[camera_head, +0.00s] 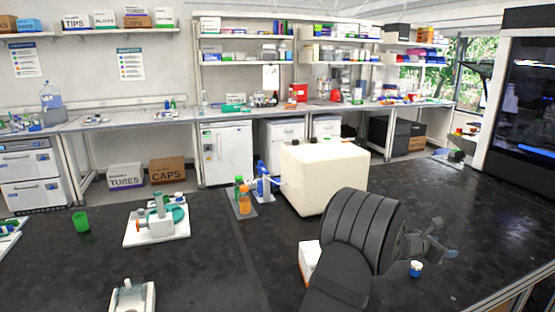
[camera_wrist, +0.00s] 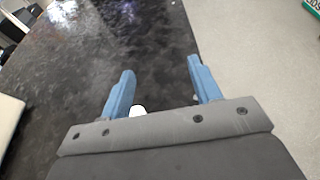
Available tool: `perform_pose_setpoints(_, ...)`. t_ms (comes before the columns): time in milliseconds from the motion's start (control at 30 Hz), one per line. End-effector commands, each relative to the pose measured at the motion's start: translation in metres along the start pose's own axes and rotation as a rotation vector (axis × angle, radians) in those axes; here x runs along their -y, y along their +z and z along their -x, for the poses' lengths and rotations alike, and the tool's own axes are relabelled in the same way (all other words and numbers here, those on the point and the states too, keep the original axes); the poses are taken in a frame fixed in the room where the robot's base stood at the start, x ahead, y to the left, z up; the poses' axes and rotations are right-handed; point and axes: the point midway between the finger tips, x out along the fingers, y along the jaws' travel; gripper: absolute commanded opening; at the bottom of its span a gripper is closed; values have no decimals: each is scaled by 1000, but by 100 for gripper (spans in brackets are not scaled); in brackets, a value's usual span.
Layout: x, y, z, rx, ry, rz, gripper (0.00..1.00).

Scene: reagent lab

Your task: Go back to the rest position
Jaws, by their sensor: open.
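My gripper (camera_head: 450,253) is at the right of the head view, low over the black bench, with the dark arm link in front of part of it. In the wrist view its two blue fingers (camera_wrist: 160,66) stand wide apart with nothing between the tips. A small white and blue container (camera_head: 415,269) stands on the bench just below the gripper in the head view. A small white rounded thing (camera_wrist: 138,111) shows beside the base of the left finger in the wrist view. I cannot tell whether it is the same container.
A large cream box (camera_head: 323,180) stands on the black bench (camera_head: 215,270) left of my arm. Bottles (camera_head: 244,202) and a blue stand (camera_head: 263,180) are beside it. A white device (camera_head: 157,227) and green cup (camera_head: 81,222) are further left. A white box (camera_head: 308,258) is partly hidden behind my arm.

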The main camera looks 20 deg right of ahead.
Motion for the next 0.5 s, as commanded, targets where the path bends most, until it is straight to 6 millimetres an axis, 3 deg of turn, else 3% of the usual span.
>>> perform_pose_setpoints(500, -85, -17, 60, -2, 62, 27, 58)
